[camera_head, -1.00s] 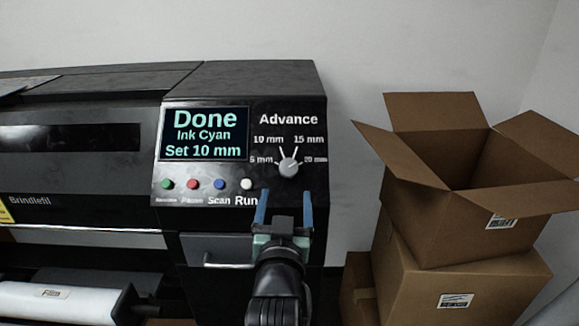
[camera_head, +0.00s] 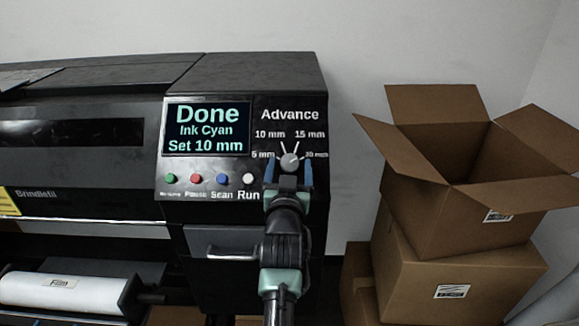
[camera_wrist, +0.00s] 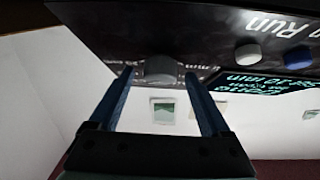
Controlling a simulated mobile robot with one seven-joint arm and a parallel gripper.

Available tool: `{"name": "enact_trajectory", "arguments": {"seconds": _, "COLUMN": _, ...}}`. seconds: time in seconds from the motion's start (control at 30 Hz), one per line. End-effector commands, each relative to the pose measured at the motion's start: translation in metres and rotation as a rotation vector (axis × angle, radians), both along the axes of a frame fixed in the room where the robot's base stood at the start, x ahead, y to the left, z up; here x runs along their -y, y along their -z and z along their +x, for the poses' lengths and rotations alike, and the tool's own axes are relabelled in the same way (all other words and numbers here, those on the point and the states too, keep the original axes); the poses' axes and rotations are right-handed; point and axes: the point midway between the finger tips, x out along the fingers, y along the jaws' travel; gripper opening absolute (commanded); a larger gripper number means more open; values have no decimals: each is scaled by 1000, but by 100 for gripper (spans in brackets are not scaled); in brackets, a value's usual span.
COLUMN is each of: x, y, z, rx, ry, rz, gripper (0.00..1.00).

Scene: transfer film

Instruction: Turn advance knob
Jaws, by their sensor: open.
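The Advance knob (camera_head: 290,161) is a small grey dial on the slanted black control panel. Marks for 5, 10, 15 and 20 mm fan out around it. Its pointer is too small to read surely. The display (camera_head: 206,127) reads "Done, Ink Cyan, Set 10 mm". My gripper (camera_head: 289,173) is open just in front of the knob, with one blue finger on each side. In the wrist view the knob (camera_wrist: 161,69) shows between the fingertips, with gaps on both sides and no clear contact. The panel appears upside down there.
A row of green, red, blue and white buttons (camera_head: 248,179) lies left of my gripper. A drawer handle (camera_head: 231,255) is below the panel. Cardboard boxes, the upper one open (camera_head: 445,225), stand to the right. A white roll (camera_head: 62,288) lies at lower left.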

Motion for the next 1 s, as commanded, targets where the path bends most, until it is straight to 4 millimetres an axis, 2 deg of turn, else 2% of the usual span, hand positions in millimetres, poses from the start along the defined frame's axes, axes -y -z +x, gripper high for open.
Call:
{"name": "enact_trajectory", "arguments": {"seconds": 0.13, "x": 0, "y": 0, "z": 0, "rx": 0, "ry": 0, "rz": 0, "gripper": 82}}
{"name": "enact_trajectory", "arguments": {"seconds": 0.5, "x": 0, "y": 0, "z": 0, "rx": -1, "ry": 0, "rz": 0, "gripper": 15}}
{"name": "enact_trajectory", "arguments": {"seconds": 0.6, "x": 0, "y": 0, "z": 0, "rx": -1, "ry": 0, "rz": 0, "gripper": 0}}
{"name": "enact_trajectory", "arguments": {"seconds": 1.0, "x": 3, "y": 3, "z": -1, "rx": -1, "ry": -32, "rz": -36, "gripper": 0}}
